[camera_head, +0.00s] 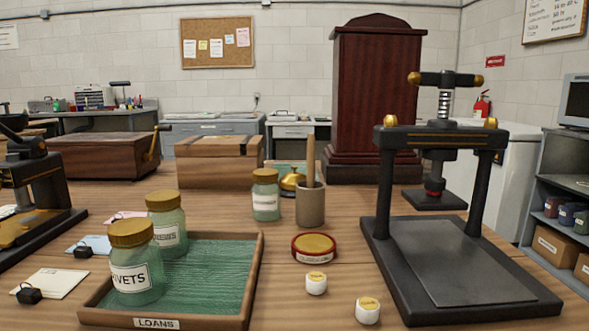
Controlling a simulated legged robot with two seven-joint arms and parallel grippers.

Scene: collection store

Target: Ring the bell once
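A small golden bell (291,181) stands on the wooden table, in the middle of the head view. It sits behind and between a green glass jar with a golden lid (265,196) and a grey-brown cup (311,206) with a wooden stick in it. The jar and cup stand close in front of it, and the cup seems to cover part of its right side. The bell's dome and top knob show; its lower part is partly hidden. Neither of my grippers is in view.
A green-lined tray (247,285) holds two more glass jars at the front left. A round red tin (314,247) and two small white pots (316,283) stand in the middle. A black press (435,250) fills the right.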

